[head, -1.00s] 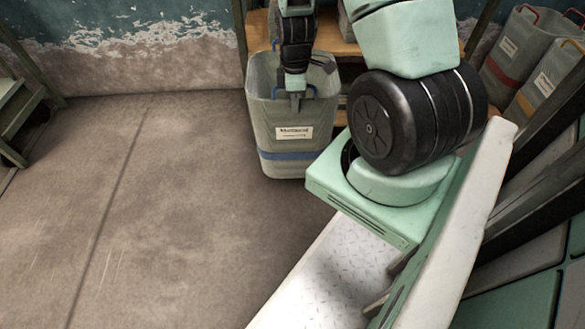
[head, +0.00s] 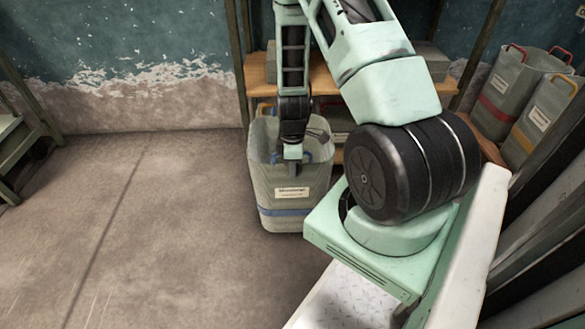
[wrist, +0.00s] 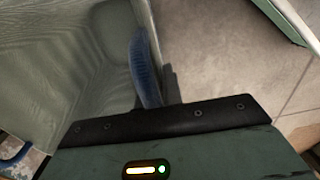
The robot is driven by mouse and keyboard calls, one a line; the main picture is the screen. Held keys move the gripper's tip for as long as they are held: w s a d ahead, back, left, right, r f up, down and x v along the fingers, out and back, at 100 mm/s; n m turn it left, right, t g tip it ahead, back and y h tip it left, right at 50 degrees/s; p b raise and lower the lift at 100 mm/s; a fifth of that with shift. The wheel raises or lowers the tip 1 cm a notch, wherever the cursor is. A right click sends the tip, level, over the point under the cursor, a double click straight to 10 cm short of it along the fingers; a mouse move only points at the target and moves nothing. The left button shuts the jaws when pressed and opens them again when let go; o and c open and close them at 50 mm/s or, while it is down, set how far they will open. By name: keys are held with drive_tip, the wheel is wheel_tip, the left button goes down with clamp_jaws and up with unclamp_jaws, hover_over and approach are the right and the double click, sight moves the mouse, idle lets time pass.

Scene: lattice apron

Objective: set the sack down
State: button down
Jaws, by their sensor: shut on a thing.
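The sack (head: 285,211) is a grey-green, open-topped bag with a blue stripe, a white label and blue handles. It stands upright in the middle of the head view, in front of a shelf. My gripper (head: 293,156) reaches down at its rim and is shut on a blue handle. In the wrist view the sack's pale inside (wrist: 65,60) fills the left side, and the blue handle (wrist: 145,68) rises at the jaws. I cannot tell whether the sack's base touches the floor.
A wooden shelf rack (head: 260,76) stands close behind the sack. A red-handled bag (head: 508,90) and an orange-handled bag (head: 540,118) stand at the right. A green bench (head: 12,132) is at the left edge. The concrete floor (head: 170,220) left of the sack is clear.

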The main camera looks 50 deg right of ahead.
drive_tip(key=shift+f, duration=0.1)
drive_tip(key=c, duration=1.5)
unclamp_jaws()
drive_tip(key=shift+c, duration=0.2)
